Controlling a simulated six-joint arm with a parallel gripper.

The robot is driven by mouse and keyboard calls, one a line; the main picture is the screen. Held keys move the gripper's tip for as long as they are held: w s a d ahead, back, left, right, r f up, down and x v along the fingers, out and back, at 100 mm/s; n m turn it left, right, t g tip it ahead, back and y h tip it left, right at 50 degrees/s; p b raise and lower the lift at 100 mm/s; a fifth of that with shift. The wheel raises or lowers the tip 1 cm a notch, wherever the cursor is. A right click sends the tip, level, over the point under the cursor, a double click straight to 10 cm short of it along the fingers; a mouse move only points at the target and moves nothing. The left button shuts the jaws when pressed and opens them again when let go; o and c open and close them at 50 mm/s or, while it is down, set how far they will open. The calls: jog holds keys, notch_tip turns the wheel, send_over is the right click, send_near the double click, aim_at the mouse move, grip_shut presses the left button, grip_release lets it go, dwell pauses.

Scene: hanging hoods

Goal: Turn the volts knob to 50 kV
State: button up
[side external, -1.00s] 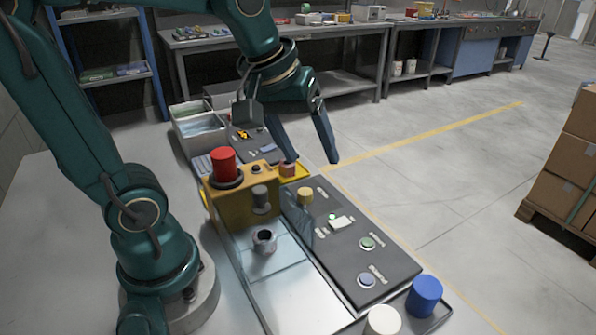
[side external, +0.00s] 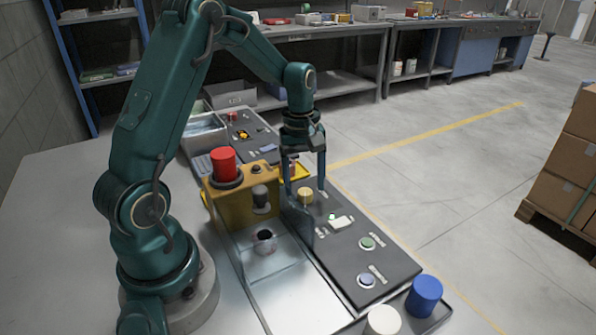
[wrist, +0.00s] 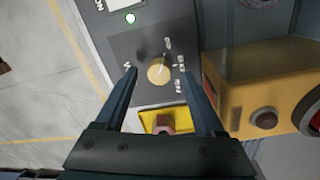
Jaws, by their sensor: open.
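The volts knob seems to be the round gold knob (side external: 305,195) on the dark control panel (side external: 345,250). It also shows in the wrist view (wrist: 158,74), with small white markings around it that I cannot read surely. My gripper (side external: 304,187) points down over this knob with its fingers apart. In the wrist view my gripper (wrist: 159,71) has one fingertip on each side of the knob, with gaps between. It is open and holds nothing. I cannot tell how far the fingertips are above the panel.
A yellow block (side external: 238,205) with a red cylinder (side external: 223,163) stands left of the panel, near the fingers. A clear shield stands beside them. A yellow plate (wrist: 176,112) with a reddish block lies close to the knob. Blue (side external: 424,297) and white cylinders stand in front.

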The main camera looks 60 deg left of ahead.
jog(key=shift+f, duration=0.85)
grip_shut()
jog(key=shift+m, duration=0.4)
jog(key=m, duration=0.4)
jog(key=shift+m, duration=0.4)
jog(key=m, duration=0.6)
jog(key=shift+a, duration=0.1)
jog(key=shift+g, duration=0.3)
